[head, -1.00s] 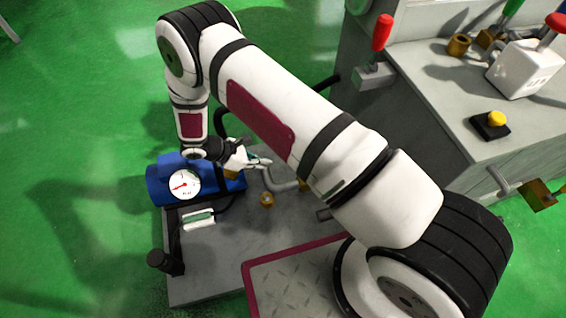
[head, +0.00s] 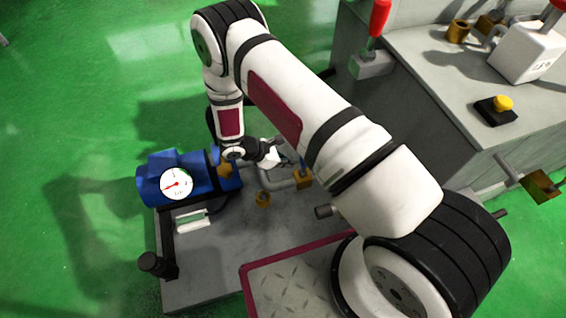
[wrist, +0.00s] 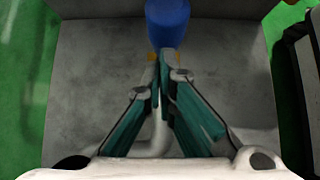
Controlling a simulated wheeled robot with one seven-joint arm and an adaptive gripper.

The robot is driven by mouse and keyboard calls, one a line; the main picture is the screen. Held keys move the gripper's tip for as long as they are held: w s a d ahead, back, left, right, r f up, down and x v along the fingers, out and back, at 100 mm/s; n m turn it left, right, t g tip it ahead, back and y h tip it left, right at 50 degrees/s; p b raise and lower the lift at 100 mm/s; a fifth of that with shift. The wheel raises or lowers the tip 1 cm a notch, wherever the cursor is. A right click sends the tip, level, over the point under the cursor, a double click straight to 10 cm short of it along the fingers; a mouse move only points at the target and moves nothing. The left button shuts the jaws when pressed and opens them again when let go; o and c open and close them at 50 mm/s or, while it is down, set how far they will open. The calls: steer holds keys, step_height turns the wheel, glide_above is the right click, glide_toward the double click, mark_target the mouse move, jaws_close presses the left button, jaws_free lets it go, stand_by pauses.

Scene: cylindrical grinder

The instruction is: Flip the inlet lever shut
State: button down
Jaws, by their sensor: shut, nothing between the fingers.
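The inlet lever appears to be the small blue handle (head: 302,161) above a brass valve body (head: 304,180) on the grey pipe; the arm partly hides it in the head view. In the wrist view a blue rounded handle (wrist: 168,20) stands at the top centre, with bits of brass at its foot. My gripper (head: 287,160) is just left of the handle in the head view. In the wrist view its fingertips (wrist: 165,57) are together just below the blue handle. I cannot tell whether they touch it.
A blue tank or motor (head: 190,178) with a white dial gauge (head: 176,184) lies left of my gripper. The grey pipe (head: 277,181) bends below it. A grey cabinet (head: 430,120) with a red-handled lever (head: 379,18) stands to the right. Green floor is open at left.

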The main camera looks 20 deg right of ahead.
steer(key=shift+r, duration=0.1)
stand_by(0.3)
steer(key=shift+d+r+y+p, duration=0.1)
steer(key=shift+d+y+p, duration=0.2)
steer(key=shift+p, duration=0.05)
steer(key=shift+d+r, duration=0.1)
steer(key=shift+d, duration=0.1)
steer(key=d+y+p, duration=0.1)
steer(key=d+y, duration=0.1)
steer(key=d+r+y+p, duration=0.1)
steer(key=d+y, duration=0.1)
steer(key=shift+d+f+b, duration=0.25)
steer(key=shift+d+b, duration=0.1)
steer(key=shift+d, duration=0.55)
steer(key=shift+d+f+b, duration=0.2)
steer(key=shift+d+b, duration=0.15)
steer(key=shift+d, duration=0.6)
steer(key=shift+d+f+b, duration=0.25)
steer(key=shift+d+b, duration=0.1)
steer(key=shift+d, duration=0.55)
